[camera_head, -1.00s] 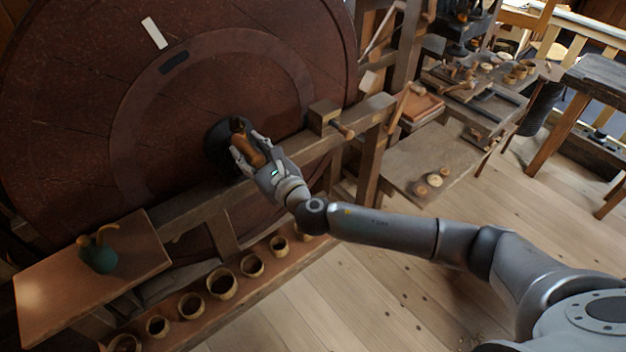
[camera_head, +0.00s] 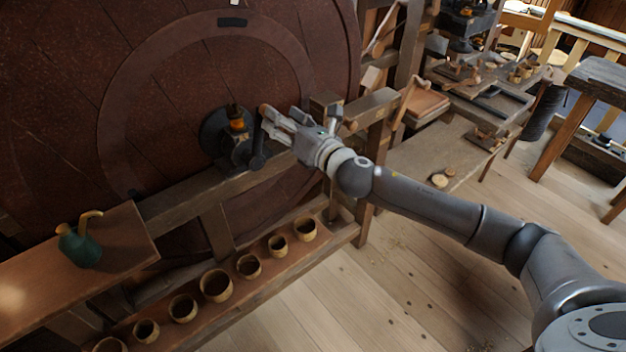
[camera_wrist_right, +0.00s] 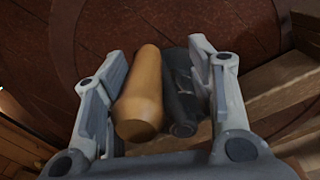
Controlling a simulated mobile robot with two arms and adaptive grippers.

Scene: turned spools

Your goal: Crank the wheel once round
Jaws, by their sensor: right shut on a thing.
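The large red-brown wheel (camera_head: 60,110) fills the left of the head view, with a dark mark (camera_head: 232,22) at the top of its inner ring. Its dark hub (camera_head: 212,135) sits behind the beam, with a black crank piece (camera_head: 257,150) beside it. My right gripper (camera_head: 276,120) is at the right of the hub, shut on the wooden crank handle (camera_wrist_right: 142,95). In the wrist view the handle lies between the two fingers, next to the dark crank arm (camera_wrist_right: 181,90). The far finger's contact is partly hidden. My left gripper is not in view.
A wooden beam (camera_head: 180,205) crosses in front of the wheel. A green oil can (camera_head: 80,250) stands on a board at the left. Several small round pots (camera_head: 216,285) line a low shelf. A cluttered bench (camera_head: 490,95) stands at the right.

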